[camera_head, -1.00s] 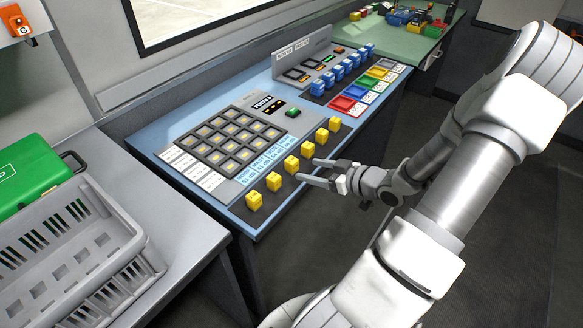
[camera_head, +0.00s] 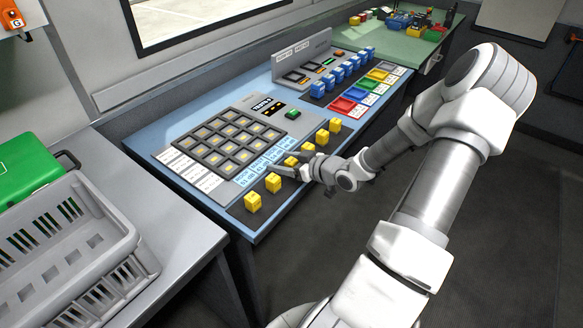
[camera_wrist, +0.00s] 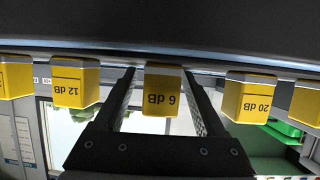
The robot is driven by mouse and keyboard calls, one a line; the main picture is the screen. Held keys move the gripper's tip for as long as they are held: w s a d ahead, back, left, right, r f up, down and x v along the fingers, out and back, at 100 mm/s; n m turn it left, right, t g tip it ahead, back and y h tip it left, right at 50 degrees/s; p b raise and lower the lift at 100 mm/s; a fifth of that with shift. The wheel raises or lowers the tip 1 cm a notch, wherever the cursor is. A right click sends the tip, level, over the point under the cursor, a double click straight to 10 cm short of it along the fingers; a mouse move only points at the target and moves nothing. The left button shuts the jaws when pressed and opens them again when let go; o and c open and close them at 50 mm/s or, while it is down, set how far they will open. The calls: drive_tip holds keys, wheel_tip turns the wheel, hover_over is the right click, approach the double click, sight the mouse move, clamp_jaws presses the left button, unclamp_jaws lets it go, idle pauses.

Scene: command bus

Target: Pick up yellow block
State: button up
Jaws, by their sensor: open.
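Several yellow blocks stand in a row on the dark strip along the front edge of the blue desk. In the wrist view a yellow block labelled 6 dB (camera_wrist: 163,98) stands between the two fingers of my gripper (camera_wrist: 160,75), with a visible gap on each side. A 12 dB block (camera_wrist: 75,88) and a 20 dB block (camera_wrist: 250,98) stand outside the fingers. In the head view my gripper (camera_head: 284,160) is open at the middle of the row, around a partly hidden yellow block (camera_head: 291,161). The nearest yellow block (camera_head: 252,202) stands clear of it.
A keypad panel (camera_head: 229,142) lies behind the yellow row. Blue blocks (camera_head: 318,88) and coloured trays (camera_head: 343,104) are farther along the desk. A grey crate (camera_head: 75,235) and green case (camera_head: 28,172) sit on the left counter. The floor at right is clear.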

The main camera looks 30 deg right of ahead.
clamp_jaws()
idle(0.4)
